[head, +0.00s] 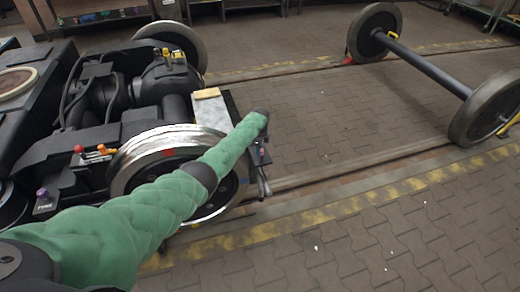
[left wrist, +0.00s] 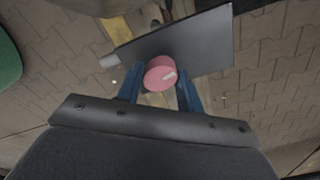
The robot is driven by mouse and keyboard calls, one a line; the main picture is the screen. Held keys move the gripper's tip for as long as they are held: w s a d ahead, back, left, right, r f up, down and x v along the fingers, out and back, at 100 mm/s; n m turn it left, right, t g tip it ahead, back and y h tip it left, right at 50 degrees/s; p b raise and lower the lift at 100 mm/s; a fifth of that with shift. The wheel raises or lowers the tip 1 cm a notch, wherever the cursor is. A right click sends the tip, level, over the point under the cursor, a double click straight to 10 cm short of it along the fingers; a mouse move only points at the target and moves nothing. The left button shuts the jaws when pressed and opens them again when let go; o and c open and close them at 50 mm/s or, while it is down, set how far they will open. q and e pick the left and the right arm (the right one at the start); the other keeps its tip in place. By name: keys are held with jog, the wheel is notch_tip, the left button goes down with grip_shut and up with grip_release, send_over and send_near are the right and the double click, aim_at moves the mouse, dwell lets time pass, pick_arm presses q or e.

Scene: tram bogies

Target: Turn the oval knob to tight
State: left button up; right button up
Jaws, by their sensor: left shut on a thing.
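The knob (left wrist: 160,73) is a pinkish-red, rounded piece with a pale mark on its face, in the left wrist view. It sits against a dark flat plate (left wrist: 205,45). My left gripper (left wrist: 159,85) has its two blue fingers on either side of the knob and is shut on it. In the head view my green left arm reaches across the front wheel to the bogie's end, and the knob is hidden there. I cannot read any tight marking. My right gripper is in neither view.
The dark bogie (head: 75,130) with its shiny wheel (head: 128,175) fills the left. Other small coloured handles (head: 100,150) stand on it. A pale plate (head: 210,112) lies near the arm. A loose wheelset (head: 425,68) stands at the right. The paved floor between is clear.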

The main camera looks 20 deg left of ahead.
pick_arm(q)
jog(key=shift+w+r, duration=0.1)
jog(key=o, duration=1)
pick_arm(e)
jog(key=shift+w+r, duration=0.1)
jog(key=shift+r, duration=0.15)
pick_arm(q)
jog(key=shift+r, duration=0.45)
notch_tip(320, 180, up, 6)
jog(key=shift+f+p, duration=0.1)
jog(key=shift+p, duration=0.25)
jog(key=shift+r, duration=0.5)
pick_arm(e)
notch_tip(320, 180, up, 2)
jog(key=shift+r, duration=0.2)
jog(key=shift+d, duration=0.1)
pick_arm(q)
jog(key=shift+n, duration=0.3)
